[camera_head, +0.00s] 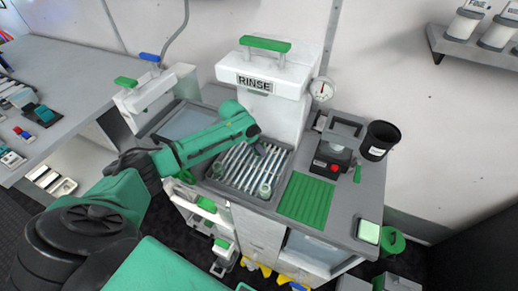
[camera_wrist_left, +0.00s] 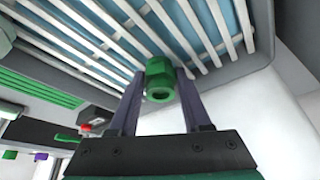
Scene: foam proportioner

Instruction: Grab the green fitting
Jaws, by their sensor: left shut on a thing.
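The green fitting (camera_wrist_left: 160,80) is a short hex-sided piece with a round opening facing the wrist camera. It sits between the fingertips of my left gripper (camera_wrist_left: 161,78), which is shut on it. White slats of the rack (camera_wrist_left: 215,25) lie just beyond it; I cannot tell whether it touches them. In the head view my left gripper (camera_head: 259,147) reaches over the slatted rack (camera_head: 240,168) below the RINSE housing, and the fitting is hidden or too small to make out. My right gripper is not in view.
The RINSE housing (camera_head: 268,85) with its green handle stands behind the rack. A ribbed green mat (camera_head: 306,199) lies to the right, with a grey device (camera_head: 335,145) and a black cup (camera_head: 379,140) behind it. A pale round piece (camera_head: 264,190) stands near the rack's front.

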